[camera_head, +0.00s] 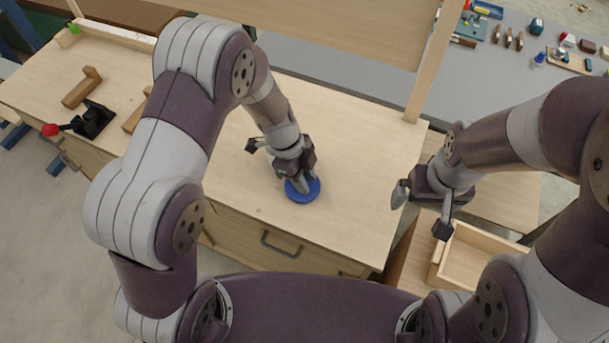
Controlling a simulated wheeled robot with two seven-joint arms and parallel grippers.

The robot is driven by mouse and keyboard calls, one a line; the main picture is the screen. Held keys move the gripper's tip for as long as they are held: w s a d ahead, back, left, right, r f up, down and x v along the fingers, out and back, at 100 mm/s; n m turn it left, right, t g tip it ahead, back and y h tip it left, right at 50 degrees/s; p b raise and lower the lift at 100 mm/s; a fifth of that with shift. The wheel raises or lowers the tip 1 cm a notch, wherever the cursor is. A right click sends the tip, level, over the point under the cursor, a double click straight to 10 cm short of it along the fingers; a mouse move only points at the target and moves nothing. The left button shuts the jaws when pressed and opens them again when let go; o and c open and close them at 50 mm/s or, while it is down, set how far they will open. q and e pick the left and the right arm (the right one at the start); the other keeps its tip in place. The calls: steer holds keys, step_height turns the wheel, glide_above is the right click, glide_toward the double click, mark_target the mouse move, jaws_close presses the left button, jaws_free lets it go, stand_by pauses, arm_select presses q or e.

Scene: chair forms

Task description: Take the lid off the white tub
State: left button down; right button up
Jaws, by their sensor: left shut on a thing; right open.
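A round blue lid (307,196) shows near the front edge of the wooden workbench. My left gripper (300,184) points down at it and is shut on it, covering part of it. The white tub cannot be made out; the lid and gripper may hide it. I cannot tell whether the lid rests on anything or is raised. My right gripper (420,213) is open and empty, to the right of the bench's right edge.
The workbench top (362,165) is clear around the lid. A black clamp with a red knob (92,120) and a wooden piece (82,88) lie at the left. An open wooden box (480,262) is below my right gripper. Small tools lie on the grey surface behind.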

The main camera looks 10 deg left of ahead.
arm_select(q)
steer(key=shift+f, duration=0.15)
steer(key=c, duration=0.8)
jaws_free()
steer(key=shift+c, duration=0.2)
